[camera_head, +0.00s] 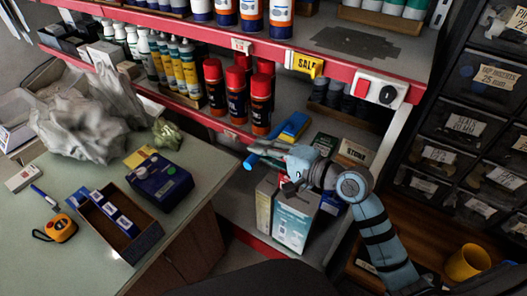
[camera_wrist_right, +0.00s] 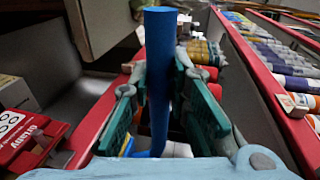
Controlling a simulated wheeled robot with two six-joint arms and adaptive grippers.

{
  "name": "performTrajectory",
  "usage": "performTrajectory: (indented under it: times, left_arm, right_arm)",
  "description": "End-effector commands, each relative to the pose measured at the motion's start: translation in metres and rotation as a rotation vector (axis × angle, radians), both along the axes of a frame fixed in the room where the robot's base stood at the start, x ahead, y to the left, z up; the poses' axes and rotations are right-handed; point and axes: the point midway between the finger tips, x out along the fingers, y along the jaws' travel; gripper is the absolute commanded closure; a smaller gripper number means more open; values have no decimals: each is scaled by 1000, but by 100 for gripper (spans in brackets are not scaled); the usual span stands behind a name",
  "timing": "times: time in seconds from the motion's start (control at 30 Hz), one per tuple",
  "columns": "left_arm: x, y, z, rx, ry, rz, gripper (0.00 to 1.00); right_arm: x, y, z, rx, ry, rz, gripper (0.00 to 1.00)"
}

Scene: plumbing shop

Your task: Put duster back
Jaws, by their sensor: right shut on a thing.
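My right gripper (camera_head: 278,158) is in front of the lower shelf, its arm coming in from the lower right. It is shut on a blue rod, which looks like the handle of the duster (camera_head: 252,162). The rod's end sticks out to the left of the gripper. In the right wrist view the blue handle (camera_wrist_right: 160,50) stands between the teal finger pads of the right gripper (camera_wrist_right: 160,90). I cannot make out the duster's head. My left gripper is not in view.
Red-capped spray cans (camera_head: 261,100) stand on the shelf behind the gripper. Boxes (camera_head: 293,222) stand below it. A counter (camera_head: 85,185) at left holds a tape measure (camera_head: 58,228), an open tray (camera_head: 150,228) and a grey bag (camera_head: 80,125). Drawers (camera_head: 465,125) and a yellow cup (camera_head: 467,262) are at right.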

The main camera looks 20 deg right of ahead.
Motion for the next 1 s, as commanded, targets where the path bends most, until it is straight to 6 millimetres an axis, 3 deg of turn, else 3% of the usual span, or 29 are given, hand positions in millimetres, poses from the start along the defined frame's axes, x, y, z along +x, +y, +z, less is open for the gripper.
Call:
performTrajectory:
  times: [0.03,0.07,0.17,0.57,1.0]
  left_arm:
    - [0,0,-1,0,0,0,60]
    - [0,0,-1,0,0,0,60]
    - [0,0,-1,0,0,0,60]
    - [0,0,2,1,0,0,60]
    - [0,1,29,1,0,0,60]
  right_arm:
    - [0,0,-2,0,0,0,100]
    - [0,0,-2,0,1,0,80]
    - [0,0,-2,0,1,0,64]
    - [-4,-4,3,-3,2,-1,63]
    - [-86,-63,24,-8,8,3,63]
